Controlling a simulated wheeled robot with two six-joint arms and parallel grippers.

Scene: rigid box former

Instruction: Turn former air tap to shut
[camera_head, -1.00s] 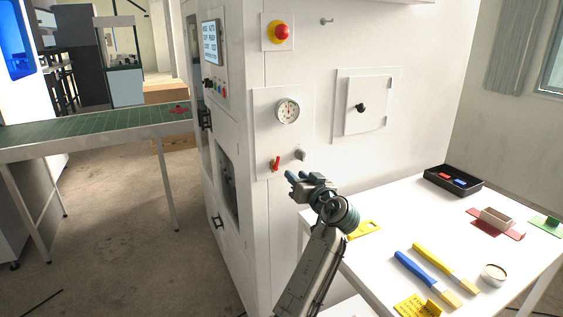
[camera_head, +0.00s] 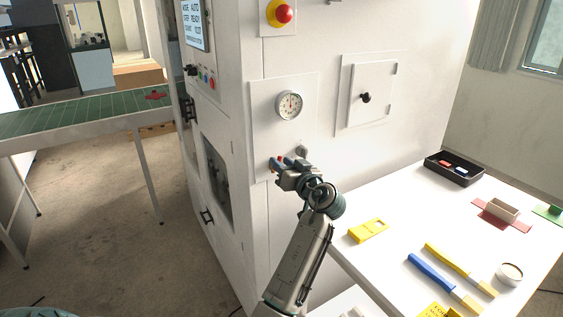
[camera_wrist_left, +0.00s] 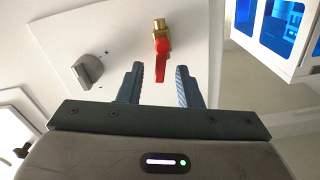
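The air tap has a red lever on a brass body and shows in the left wrist view (camera_wrist_left: 161,58), just ahead of the fingertips and between their lines. My left gripper (camera_wrist_left: 159,72) is open, with a finger on either side of the lever's lower end; I cannot tell whether either touches it. My right gripper is in neither view.
A grey knob (camera_wrist_left: 88,70) sits beside the tap on the panel. A red emergency button (camera_head: 279,13) and a small hatch (camera_head: 368,92) are higher up. The white table (camera_head: 395,205) at right holds a black tray (camera_head: 454,168), brushes and a yellow piece (camera_head: 368,230).

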